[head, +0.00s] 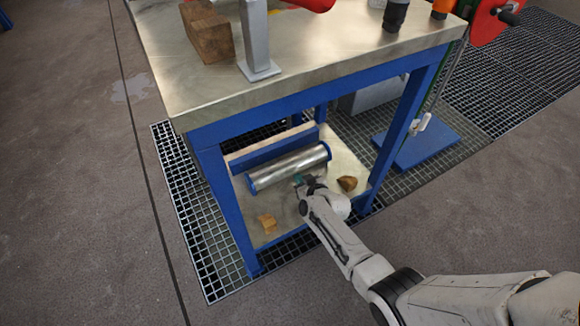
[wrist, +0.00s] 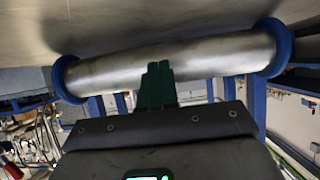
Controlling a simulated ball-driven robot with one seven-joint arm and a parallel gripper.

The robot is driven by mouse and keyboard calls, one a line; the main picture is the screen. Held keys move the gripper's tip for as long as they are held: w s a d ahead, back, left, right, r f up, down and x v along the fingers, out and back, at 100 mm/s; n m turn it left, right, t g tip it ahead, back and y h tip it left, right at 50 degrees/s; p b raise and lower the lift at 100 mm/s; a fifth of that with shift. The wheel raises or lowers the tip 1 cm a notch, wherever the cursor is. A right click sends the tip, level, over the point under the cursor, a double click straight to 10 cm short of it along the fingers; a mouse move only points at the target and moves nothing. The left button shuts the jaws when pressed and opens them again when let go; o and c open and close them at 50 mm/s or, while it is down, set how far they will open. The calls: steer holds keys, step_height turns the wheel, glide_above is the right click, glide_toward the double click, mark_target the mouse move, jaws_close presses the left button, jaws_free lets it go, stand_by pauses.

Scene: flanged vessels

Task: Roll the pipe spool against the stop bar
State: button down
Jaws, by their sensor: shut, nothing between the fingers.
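The pipe spool (head: 290,167) is a silver cylinder with blue end flanges, lying on its side on the lower shelf of the workbench. The blue stop bar (head: 272,149) runs along the shelf behind it, roughly parallel. I cannot tell whether spool and bar touch. My gripper (head: 299,181) is low over the shelf on the near side of the spool, close to its middle. In the wrist view its green fingers (wrist: 157,85) are shut and empty, overlapping the silver spool body (wrist: 190,57). Contact is unclear there.
A wooden block (head: 207,32) sits on top.

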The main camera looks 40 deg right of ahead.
mark_target(292, 168)
steer(key=shift+w+d+b, duration=0.3)
steer(key=shift+w+b, duration=0.05)
steer(key=shift+w, duration=0.65)
steer(key=shift+w+d+b, duration=0.25)
steer(key=shift+w+b, duration=0.15)
steer(key=shift+w, duration=0.55)
steer(key=shift+w+d+b, duration=0.3)
steer(key=shift+w+b, duration=0.05)
steer(key=shift+w, duration=0.65)
steer(key=shift+s, duration=0.15)
steer(key=shift+s+a+p, duration=0.2)
steer(key=shift+s+a, duration=0.1)
steer(key=shift+s, duration=0.8)
steer(key=shift+s+a+p, duration=0.25)
steer(key=shift+s+a, duration=0.1)
steer(key=shift+s, duration=0.7)
steer(key=shift+s+a+p, duration=0.2)
steer(key=shift+s+a, duration=0.1)
steer(key=shift+s, duration=0.8)
steer(key=p+v, duration=0.3)
steer(key=v, duration=0.7)
steer(key=shift+s+r+p, duration=0.2)
steer(key=shift+s+p, duration=0.1)
steer(key=shift+s, duration=0.05)
steer(key=shift+a, duration=0.15)
